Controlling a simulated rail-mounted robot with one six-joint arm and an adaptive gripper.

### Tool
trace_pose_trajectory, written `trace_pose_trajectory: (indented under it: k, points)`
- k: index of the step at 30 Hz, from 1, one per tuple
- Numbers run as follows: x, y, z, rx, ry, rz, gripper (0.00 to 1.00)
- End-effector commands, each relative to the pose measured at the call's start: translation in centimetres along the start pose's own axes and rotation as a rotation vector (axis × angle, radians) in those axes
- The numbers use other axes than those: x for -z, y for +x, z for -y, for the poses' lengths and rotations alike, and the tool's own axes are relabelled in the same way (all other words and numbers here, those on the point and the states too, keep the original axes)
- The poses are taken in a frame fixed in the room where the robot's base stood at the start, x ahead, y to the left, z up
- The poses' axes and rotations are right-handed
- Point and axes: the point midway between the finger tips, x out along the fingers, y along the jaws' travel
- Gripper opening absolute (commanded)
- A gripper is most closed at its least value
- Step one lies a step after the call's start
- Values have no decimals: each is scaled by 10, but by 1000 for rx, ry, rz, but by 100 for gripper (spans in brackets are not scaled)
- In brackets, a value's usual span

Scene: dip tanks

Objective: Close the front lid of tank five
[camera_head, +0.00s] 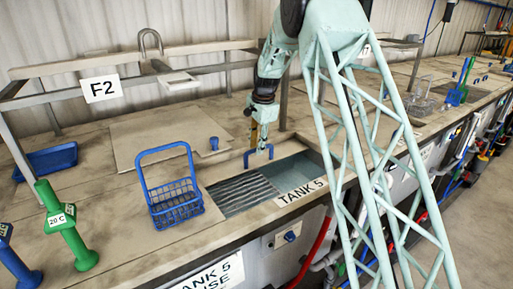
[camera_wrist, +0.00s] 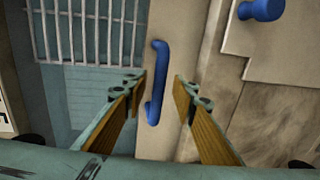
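Tank five (camera_head: 300,191), labelled TANK 5, has its front opening uncovered, with a grating and bluish interior showing. A blue bar handle (camera_head: 258,155) sits at the far edge of this opening. In the wrist view the handle (camera_wrist: 155,85) is fixed to a beige panel edge (camera_wrist: 190,55), which looks like the front lid; how far the lid extends is unclear. My gripper (camera_head: 262,128) points down over the handle. In the wrist view my gripper (camera_wrist: 160,85) is open, one finger on each side of the handle, with gaps visible on both sides.
A blue wire basket (camera_head: 173,193) stands on the worktop left of the opening. Behind is a flat cover with a blue knob (camera_head: 214,143). Green (camera_head: 67,225) and blue handled tools stand at the left, near a blue tray (camera_head: 45,162). A red hose (camera_head: 314,252) hangs at the front.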

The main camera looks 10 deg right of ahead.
Motion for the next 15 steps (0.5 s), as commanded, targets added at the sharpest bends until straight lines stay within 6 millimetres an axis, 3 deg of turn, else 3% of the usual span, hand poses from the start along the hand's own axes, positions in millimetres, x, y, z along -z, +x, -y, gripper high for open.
trace_pose_trajectory:
  k: [13,15]
  points:
    - [0,5,0,-1,0,0,25]
    - [0,5,0,-1,0,0,19]
